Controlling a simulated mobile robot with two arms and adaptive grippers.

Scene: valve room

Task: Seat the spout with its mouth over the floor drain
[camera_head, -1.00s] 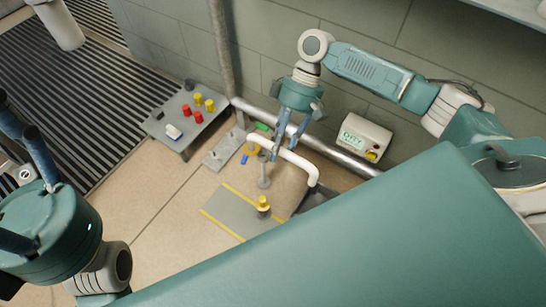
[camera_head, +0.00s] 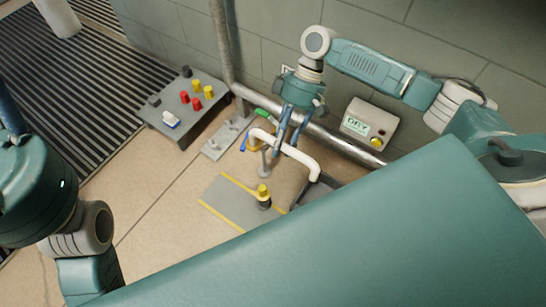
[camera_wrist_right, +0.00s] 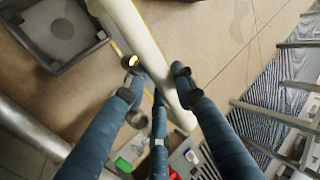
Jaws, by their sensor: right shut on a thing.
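The white bent spout (camera_head: 300,158) is in the grip of my right gripper (camera_head: 280,145). The right wrist view shows the white pipe (camera_wrist_right: 150,50) between the blue fingers of that gripper (camera_wrist_right: 155,76). One end lies by the valve fittings (camera_head: 254,144); the other bends down at the right beside a dark tray. In the wrist view, this grey square tray (camera_wrist_right: 88,48) has a round drain (camera_wrist_right: 62,28) in its floor. The spout's mouth is outside the wrist view. My left gripper (camera_head: 10,115) shows only in part at the left edge.
A grey bench (camera_head: 208,117) holds red and yellow knobs. A wall pipe (camera_head: 335,141) runs behind my right gripper, with a box reading DRY (camera_head: 369,125) above it. A yellow-topped post (camera_head: 264,197) stands on a yellow-edged mat (camera_head: 223,203). My teal body hides the lower right.

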